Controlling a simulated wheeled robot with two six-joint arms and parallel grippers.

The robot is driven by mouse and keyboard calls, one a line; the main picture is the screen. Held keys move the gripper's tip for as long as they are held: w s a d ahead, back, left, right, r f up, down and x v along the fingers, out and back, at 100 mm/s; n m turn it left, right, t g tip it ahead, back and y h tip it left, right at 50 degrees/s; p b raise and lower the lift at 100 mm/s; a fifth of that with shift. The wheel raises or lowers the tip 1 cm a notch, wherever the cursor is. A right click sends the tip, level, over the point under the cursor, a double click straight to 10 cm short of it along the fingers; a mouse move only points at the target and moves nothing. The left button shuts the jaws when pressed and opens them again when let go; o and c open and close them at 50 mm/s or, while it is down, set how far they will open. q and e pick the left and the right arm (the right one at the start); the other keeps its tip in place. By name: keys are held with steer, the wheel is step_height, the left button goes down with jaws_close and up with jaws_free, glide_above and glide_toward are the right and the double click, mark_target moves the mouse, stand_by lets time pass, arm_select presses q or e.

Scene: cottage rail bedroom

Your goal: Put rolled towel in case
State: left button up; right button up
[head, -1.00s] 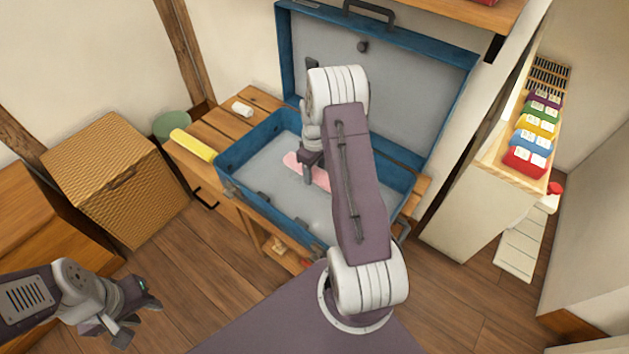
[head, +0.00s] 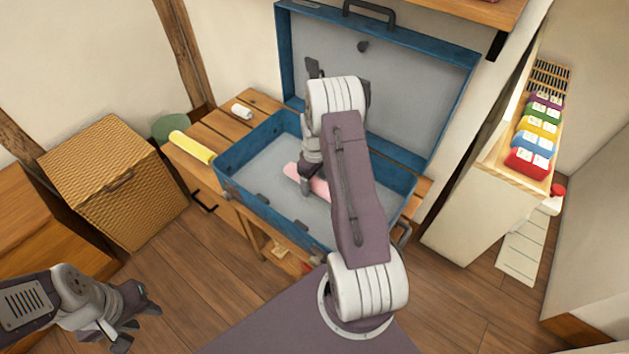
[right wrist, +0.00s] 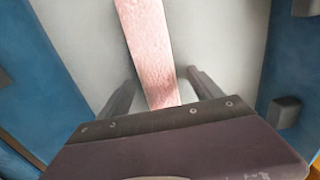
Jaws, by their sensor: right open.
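The blue case (head: 240,197) stands open on a wooden bench, its lid leaning up at the back. A pink rolled towel (head: 320,187) lies on the case's grey floor, partly hidden by my right arm. My right gripper (head: 308,182) is inside the case, over the pink towel. In the right wrist view, the pink towel (right wrist: 148,50) runs between the two spread fingers of the right gripper (right wrist: 163,85), with gaps on both sides. A yellow roll (head: 192,147) lies on the bench left of the case. My left gripper (head: 138,325) hangs low at the left, away from the case; its jaw opening is unclear.
A small white roll (head: 242,111) lies on the bench behind the yellow one. A wicker hamper (head: 115,180) and a green bin (head: 171,127) stand to the left. A pale cabinet (head: 465,205) with coloured packs (head: 533,138) stands to the right. Wooden floor is clear in front.

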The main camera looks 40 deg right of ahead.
mark_target(314, 180)
steer(key=shift+r, duration=0.1)
step_height(314, 180, up, 12)
steer(key=p, duration=0.4)
steer(key=s+a+r+m, duration=0.1)
steer(key=s+a+r, duration=0.1)
steer(key=s+a, duration=0.5)
steer(key=s+a+r+m+t, duration=0.1)
steer(key=s+a+r+m, duration=0.1)
steer(key=s+a, duration=0.6)
steer(key=a+r, duration=0.1)
steer(key=a, duration=0.3)
steer(key=shift+r, duration=0.15)
step_height(314, 180, up, 19)
steer(key=p, duration=1.9)
